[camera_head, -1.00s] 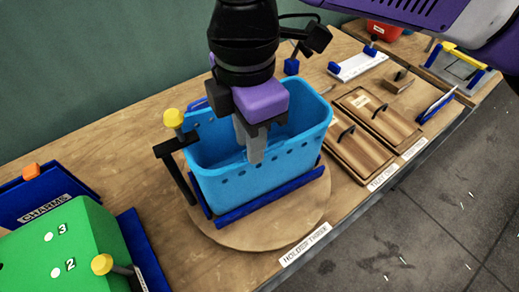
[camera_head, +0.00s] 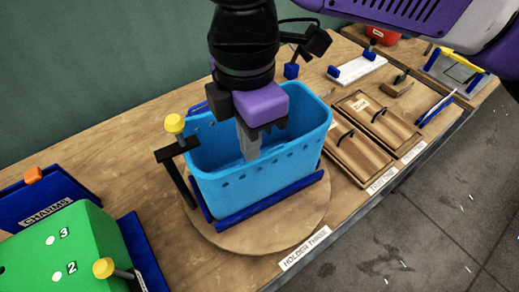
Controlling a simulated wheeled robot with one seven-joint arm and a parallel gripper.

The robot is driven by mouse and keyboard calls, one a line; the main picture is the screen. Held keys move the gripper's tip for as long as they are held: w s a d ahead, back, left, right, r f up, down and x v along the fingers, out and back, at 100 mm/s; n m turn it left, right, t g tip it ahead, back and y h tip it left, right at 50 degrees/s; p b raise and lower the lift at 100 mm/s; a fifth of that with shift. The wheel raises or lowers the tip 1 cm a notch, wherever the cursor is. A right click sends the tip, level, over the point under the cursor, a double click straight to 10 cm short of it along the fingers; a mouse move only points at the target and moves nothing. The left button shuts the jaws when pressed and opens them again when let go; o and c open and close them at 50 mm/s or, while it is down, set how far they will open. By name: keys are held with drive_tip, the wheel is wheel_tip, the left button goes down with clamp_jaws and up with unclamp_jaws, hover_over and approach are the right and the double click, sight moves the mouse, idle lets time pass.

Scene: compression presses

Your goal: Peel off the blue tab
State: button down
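A light blue open bin (camera_head: 262,172) with a row of small holes stands upright on a round wooden board. A dark blue base strip (camera_head: 268,199) runs along its front. A black clamp with a yellow knob (camera_head: 175,124) stands at its left end. My gripper (camera_head: 249,156) points down, its grey finger tips inside or just over the bin's opening. The near finger hides the other, so its opening is unclear, and nothing is visibly held. I cannot single out a separate blue tab; the gripper hides part of the bin's inside.
The round board (camera_head: 262,238) sits on a wooden bench with a "HOLDER THREE" label (camera_head: 305,248). A green numbered box (camera_head: 75,250) is at lower left, beside a blue "CHARMS" tray (camera_head: 42,202). Wooden lidded boxes (camera_head: 358,152) lie to the right. A green wall is behind.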

drive_tip(key=shift+r, duration=0.15)
wheel_tip(320, 180, up, 5)
drive_tip(key=p, duration=0.5)
drive_tip(key=shift+r, duration=0.15)
idle(0.4)
